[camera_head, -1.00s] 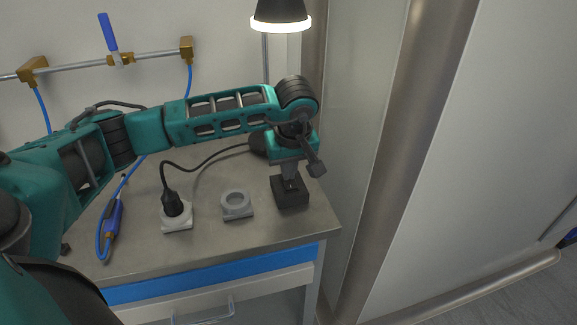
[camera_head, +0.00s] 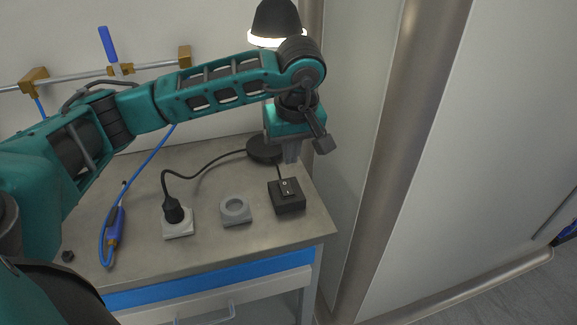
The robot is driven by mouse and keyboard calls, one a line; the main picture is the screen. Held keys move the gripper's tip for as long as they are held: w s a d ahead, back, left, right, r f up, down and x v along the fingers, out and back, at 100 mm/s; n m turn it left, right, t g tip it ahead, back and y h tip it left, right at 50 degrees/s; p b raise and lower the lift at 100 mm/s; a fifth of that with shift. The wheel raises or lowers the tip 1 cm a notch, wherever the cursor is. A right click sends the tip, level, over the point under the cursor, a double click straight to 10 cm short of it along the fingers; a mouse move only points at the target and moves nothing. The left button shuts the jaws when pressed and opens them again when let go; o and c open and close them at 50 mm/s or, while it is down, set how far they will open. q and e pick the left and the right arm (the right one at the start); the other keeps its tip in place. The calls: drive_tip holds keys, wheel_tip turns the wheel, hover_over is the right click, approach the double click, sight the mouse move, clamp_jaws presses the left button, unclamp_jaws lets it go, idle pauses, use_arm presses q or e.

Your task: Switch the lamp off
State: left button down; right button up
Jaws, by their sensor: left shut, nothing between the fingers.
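The lamp (camera_head: 277,20) has a black shade with a white ring glowing under it, so it is lit. Its round black base (camera_head: 262,151) stands at the back of the bench, partly behind my left wrist. A black switch box (camera_head: 288,203) with a small rocker (camera_head: 289,187) on top sits near the bench's right edge, and a cable runs up from it. My left gripper (camera_head: 291,160) points down, shut and empty. It is above and behind the switch box in the picture, apart from it. My right gripper is out of view.
A black plug (camera_head: 173,209) sits in a grey socket (camera_head: 178,229). An empty grey socket (camera_head: 236,211) is between it and the switch box. A blue tool with a hose (camera_head: 115,226) lies at left. A pipe with a blue-handled valve (camera_head: 109,45) runs along the wall.

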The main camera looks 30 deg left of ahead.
use_arm(q)
drive_tip(key=shift+v, duration=2.15)
drive_tip(key=shift+s+d, duration=0.15)
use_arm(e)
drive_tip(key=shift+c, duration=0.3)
